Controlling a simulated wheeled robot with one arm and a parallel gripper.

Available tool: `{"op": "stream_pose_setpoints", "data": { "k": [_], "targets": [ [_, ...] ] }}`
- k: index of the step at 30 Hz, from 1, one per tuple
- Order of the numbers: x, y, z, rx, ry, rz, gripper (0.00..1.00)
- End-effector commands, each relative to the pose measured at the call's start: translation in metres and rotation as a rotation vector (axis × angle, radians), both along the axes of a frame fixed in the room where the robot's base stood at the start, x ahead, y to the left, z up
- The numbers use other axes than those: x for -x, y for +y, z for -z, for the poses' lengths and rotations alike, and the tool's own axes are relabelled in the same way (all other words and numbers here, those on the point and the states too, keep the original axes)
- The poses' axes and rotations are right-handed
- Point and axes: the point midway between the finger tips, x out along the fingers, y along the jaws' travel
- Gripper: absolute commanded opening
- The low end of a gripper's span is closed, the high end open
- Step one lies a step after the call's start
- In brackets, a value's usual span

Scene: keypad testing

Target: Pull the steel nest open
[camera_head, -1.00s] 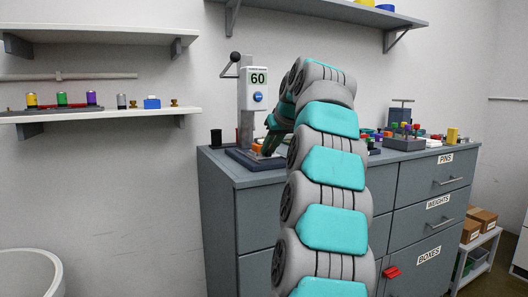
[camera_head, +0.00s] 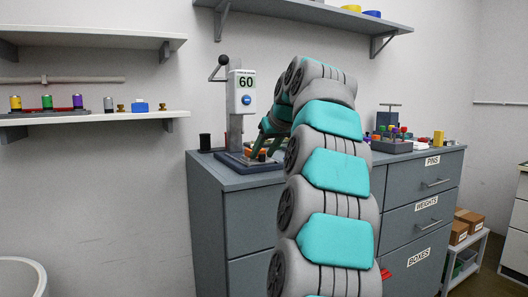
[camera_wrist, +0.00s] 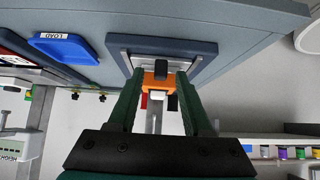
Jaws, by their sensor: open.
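The test stand (camera_head: 241,100) with a "60" display stands on the cabinet's left end, its lever up to the left. Its dark blue base (camera_head: 231,160) carries small orange parts. In the wrist view, a dark blue frame with a steel edge (camera_wrist: 118,55) lies ahead; I cannot tell for sure whether it is the steel nest. An orange piece (camera_wrist: 158,80) with a black block shows between the green fingers of my gripper (camera_wrist: 158,75). The fingers are apart, with no clear contact on it. In the head view, my arm partly hides the base and fingers.
A black cup (camera_head: 205,142) stands left of the stand. Several coloured parts stand to the right on the cabinet (camera_head: 225,180). Wall shelves (camera_head: 90,117) are at left.

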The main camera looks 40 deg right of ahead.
Motion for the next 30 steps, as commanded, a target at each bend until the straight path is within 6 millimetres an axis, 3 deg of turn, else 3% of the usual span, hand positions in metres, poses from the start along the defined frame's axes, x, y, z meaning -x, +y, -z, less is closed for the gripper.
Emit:
{"op": "stream_pose_setpoints", "data": {
  "k": [8,21,30],
  "targets": [
    [0.008,0.001,-0.010,0.002,-0.004,0.001,0.50],
    [0.049,0.011,-0.052,0.001,-0.002,0.001,0.50],
    [0.054,0.013,-0.055,0.000,0.000,0.000,0.50]
  ]
}}
